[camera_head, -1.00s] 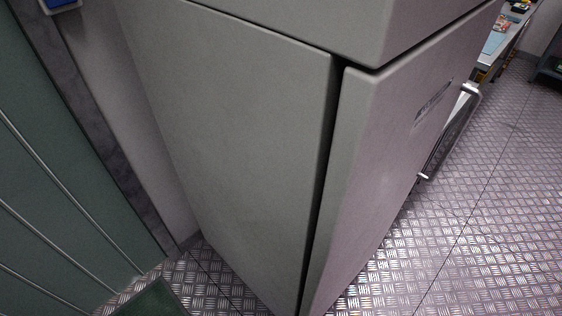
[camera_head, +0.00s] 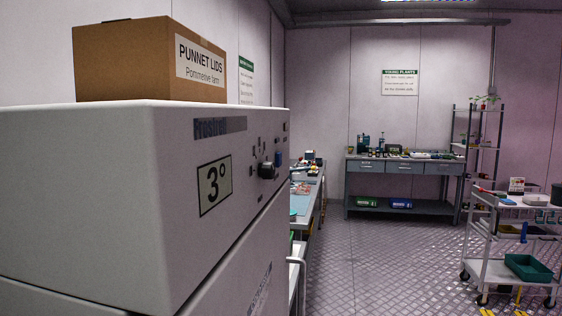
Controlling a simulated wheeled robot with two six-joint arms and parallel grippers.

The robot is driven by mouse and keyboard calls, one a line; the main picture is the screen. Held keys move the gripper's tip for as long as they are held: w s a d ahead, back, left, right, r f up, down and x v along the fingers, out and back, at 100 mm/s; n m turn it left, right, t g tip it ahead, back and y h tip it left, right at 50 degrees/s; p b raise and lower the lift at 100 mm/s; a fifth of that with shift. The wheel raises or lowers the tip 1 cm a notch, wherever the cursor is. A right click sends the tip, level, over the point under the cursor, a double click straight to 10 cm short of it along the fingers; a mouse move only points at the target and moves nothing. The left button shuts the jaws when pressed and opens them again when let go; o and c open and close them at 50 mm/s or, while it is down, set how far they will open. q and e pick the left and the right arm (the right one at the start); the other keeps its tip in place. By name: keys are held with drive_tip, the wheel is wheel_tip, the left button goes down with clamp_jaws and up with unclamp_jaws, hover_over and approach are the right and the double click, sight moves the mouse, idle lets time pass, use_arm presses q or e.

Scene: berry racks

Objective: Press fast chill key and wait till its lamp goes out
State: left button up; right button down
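A white fridge-like cabinet (camera_head: 90,200) fills the left of the head view, close to me. Its front faces right and is seen at a steep angle. A display (camera_head: 214,185) on it reads 3°. Right of the display is a dark knob (camera_head: 266,170) with small marks around it. A small blue key-like part (camera_head: 278,158) sits just right of the knob. I cannot read its label or tell whether a lamp is lit. Neither of my grippers is in view.
A cardboard box (camera_head: 130,62) marked PUNNET LIDS stands on the cabinet. Past it are a side bench (camera_head: 308,190), a grey back table (camera_head: 405,208), a plant shelf (camera_head: 489,145) and a trolley (camera_head: 500,270) at right. The metal floor (camera_head: 375,265) between is clear.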

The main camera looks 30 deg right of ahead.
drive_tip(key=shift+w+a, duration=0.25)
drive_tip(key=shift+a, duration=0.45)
